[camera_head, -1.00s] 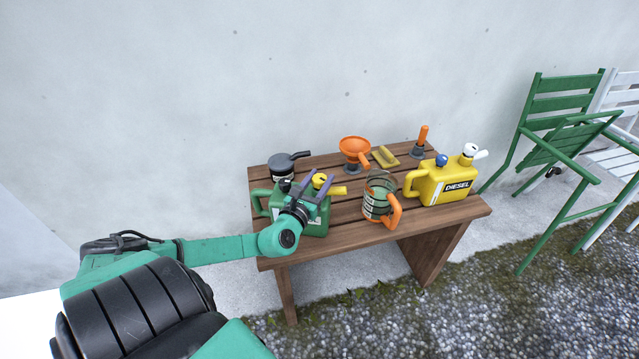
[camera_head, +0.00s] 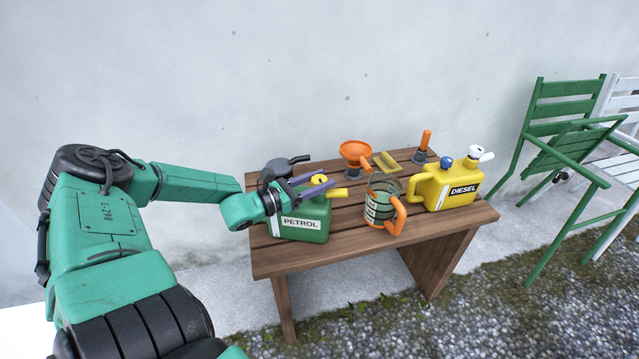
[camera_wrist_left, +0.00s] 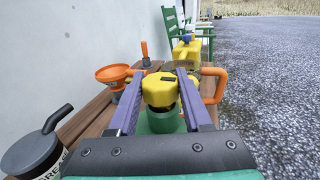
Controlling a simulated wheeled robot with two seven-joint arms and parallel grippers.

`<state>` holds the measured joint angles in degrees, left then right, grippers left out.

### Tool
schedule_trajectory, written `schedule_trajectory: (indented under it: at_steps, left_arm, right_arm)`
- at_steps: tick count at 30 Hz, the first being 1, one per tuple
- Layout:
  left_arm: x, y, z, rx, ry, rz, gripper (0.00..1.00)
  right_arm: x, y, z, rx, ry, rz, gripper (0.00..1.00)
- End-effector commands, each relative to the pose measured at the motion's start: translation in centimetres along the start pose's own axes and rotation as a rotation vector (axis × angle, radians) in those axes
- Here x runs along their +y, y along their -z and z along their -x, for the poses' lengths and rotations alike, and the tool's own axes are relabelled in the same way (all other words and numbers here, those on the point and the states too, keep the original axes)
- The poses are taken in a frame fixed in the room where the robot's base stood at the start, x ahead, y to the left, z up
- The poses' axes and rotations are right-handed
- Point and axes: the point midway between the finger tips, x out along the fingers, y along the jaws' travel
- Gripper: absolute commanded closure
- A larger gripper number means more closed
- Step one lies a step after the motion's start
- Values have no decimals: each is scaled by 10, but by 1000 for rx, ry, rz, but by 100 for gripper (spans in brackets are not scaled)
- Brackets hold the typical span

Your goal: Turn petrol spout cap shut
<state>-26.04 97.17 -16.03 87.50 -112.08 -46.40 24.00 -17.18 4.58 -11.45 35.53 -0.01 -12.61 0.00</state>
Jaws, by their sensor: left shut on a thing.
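The green petrol can (camera_head: 306,228) with its white PETROL label stands upright at the left end of the wooden table. Its yellow spout cap (camera_head: 319,180) sits on top, and a yellow spout (camera_head: 338,192) points right. My left gripper (camera_head: 327,179) reaches in from the left with its purple fingers level at the cap. In the left wrist view the yellow cap (camera_wrist_left: 159,91) lies between the two fingers, and the gripper is shut on it. The can's green neck (camera_wrist_left: 162,121) shows below. My right gripper is not in view.
A wall stands behind. A green chair (camera_head: 570,140) is at the right.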

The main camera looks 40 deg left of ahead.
Motion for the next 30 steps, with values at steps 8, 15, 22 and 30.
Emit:
schedule_trajectory:
  at_steps: [8, 15, 22, 30]
  left_arm:
    - [0, -1, 0, -2, 2, 2, 100]
    - [0, -1, 0, -2, 1, 2, 20]
    - [0, -1, 0, -2, 1, 1, 20]
    - [0, -8, 34, 2, 0, 1, 20]
  right_arm:
    - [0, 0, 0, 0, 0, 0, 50]
    - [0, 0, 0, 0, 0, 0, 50]
    - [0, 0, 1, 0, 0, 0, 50]
    - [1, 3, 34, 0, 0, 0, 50]
